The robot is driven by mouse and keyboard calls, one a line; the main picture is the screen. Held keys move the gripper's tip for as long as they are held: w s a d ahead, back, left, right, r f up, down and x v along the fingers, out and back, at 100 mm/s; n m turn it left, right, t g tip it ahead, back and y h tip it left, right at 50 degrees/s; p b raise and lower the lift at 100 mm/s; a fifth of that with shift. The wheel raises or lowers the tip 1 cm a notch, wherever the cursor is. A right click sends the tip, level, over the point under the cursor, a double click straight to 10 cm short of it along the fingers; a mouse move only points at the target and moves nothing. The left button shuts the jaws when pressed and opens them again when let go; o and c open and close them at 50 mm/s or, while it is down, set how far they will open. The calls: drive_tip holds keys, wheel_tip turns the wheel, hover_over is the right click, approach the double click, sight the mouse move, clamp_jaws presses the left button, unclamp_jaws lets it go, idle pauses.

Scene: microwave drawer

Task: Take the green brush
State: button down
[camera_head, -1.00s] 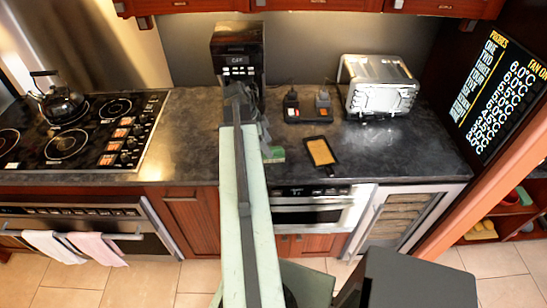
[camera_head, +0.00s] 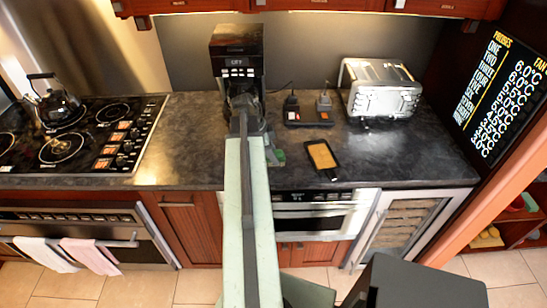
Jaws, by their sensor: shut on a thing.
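The green brush (camera_head: 277,157) shows as a small green piece on the dark counter, just right of my arm and in front of the coffee maker. The rest of it is hidden behind my arm. My gripper (camera_head: 266,143) is at the far end of my pale green arm, low over the counter at the brush. It is shut on the brush, though its fingertips are mostly hidden and the contact is hard to see.
A black coffee maker (camera_head: 238,55) stands close behind my gripper. A stove with a kettle (camera_head: 57,103) is at the left.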

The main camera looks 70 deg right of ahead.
wheel_tip(320, 180, up, 10)
drive_tip(key=p, duration=1)
drive_tip(key=shift+r, duration=0.15)
